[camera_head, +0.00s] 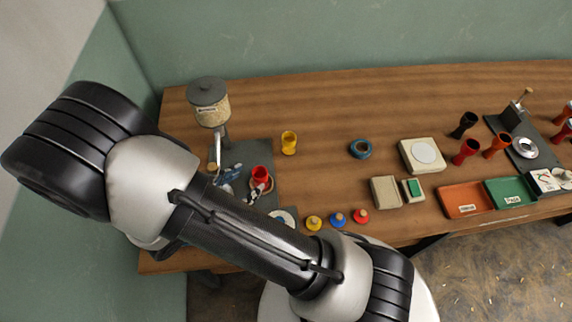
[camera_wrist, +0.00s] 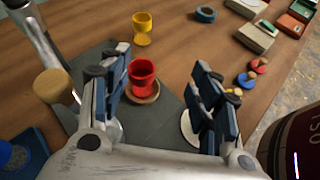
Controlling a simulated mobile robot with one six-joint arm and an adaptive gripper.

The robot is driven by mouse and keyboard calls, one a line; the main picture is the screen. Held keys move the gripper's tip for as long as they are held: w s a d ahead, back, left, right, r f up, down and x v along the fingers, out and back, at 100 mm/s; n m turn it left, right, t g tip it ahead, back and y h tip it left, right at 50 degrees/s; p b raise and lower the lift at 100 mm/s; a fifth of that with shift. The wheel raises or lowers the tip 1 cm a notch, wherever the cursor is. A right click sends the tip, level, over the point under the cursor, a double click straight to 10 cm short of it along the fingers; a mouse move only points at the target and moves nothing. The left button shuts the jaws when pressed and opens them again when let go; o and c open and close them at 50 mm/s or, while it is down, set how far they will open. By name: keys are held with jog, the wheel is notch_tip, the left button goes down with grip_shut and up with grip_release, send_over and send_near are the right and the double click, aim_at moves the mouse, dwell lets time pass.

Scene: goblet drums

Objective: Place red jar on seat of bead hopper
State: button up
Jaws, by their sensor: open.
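The red jar (camera_head: 260,174) stands upright on a round brown seat on the dark base of the bead hopper (camera_head: 209,103). In the wrist view the red jar (camera_wrist: 142,78) sits between my fingers, with the brown seat's rim (camera_wrist: 146,99) showing around its foot. My gripper (camera_head: 243,184) is open; its blue-padded fingers (camera_wrist: 162,76) are spread either side of the jar with visible gaps. The hopper's clear bead container and grey lid stand at the back left. My forearm hides part of the base in the head view.
A yellow jar (camera_head: 289,142) stands right of the base. A blue ring (camera_head: 360,149), a scale (camera_head: 422,155) and coloured knobbed lids (camera_head: 338,218) lie farther right. The hopper's handle (camera_wrist: 53,86) is close to my left finger. The middle of the table has free room.

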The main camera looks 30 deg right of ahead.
jog(key=s+d+r+m+g+y, duration=0.2)
jog(key=s+d+r+m+g, duration=0.15)
jog(key=r+m, duration=0.3)
jog(key=s+d+r+m+g+y, duration=0.25)
jog(key=d+r+m, duration=0.2)
jog(key=r, duration=0.35)
jog(key=s+a+r+m+t+y, duration=0.1)
jog(key=s+r+m+t+y, duration=0.4)
jog(key=r+m, duration=0.5)
jog(key=shift+s+r+m+y, duration=0.35)
jog(key=shift+s+y, duration=0.6)
jog(key=shift+s, duration=0.9)
jog(key=shift+a, duration=0.1)
jog(key=shift+f+b, duration=0.4)
jog(key=shift+b, duration=0.05)
